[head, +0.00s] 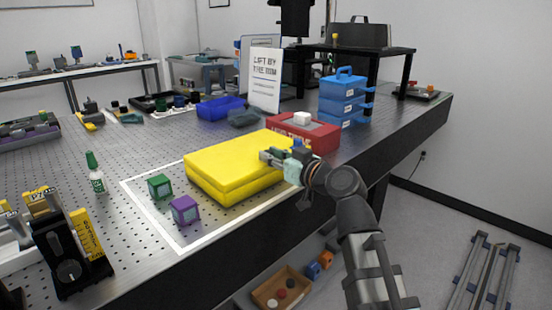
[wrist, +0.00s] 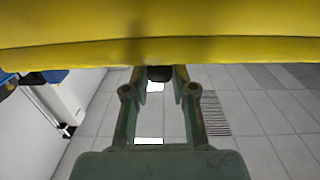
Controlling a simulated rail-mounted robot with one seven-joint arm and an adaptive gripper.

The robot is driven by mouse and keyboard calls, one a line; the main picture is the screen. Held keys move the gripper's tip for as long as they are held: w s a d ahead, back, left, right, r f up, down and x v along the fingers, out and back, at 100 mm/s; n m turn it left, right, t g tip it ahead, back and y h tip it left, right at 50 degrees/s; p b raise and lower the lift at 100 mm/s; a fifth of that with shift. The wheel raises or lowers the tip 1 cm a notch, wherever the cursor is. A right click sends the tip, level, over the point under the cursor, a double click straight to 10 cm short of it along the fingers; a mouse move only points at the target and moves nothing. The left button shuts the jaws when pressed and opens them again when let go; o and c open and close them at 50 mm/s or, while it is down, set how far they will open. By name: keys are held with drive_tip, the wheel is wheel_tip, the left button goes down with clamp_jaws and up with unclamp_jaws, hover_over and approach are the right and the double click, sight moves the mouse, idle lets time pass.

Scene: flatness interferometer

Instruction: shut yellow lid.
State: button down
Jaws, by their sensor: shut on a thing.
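The yellow case with its yellow lid (head: 235,158) lies on the perforated table. The lid looks flat on the lower half, with a seam along the side. My gripper (head: 272,157) is at the right side of the case, by its edge. In the wrist view, the yellow case (wrist: 160,30) fills the top, and my gripper (wrist: 160,82) reaches to its lower edge. A small dark piece, like a handle or tab (wrist: 159,73), sits between the fingertips. My gripper is shut on it. The fingertips partly hide where it joins the case.
A green cube (head: 160,186) and a purple cube (head: 185,210) stand left of the case inside a white outline. A red box (head: 318,138) and stacked blue boxes (head: 342,98) stand behind my gripper. A wooden tray (head: 280,290) is below the table edge.

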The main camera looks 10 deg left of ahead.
drive_tip(key=shift+s+f, duration=0.15)
drive_tip(key=shift+f, duration=0.2)
drive_tip(key=c, duration=1)
unclamp_jaws()
drive_tip(key=shift+o, duration=0.2)
drive_tip(key=shift+r, duration=0.1)
drive_tip(key=v, duration=0.7)
drive_tip(key=shift+d, duration=0.3)
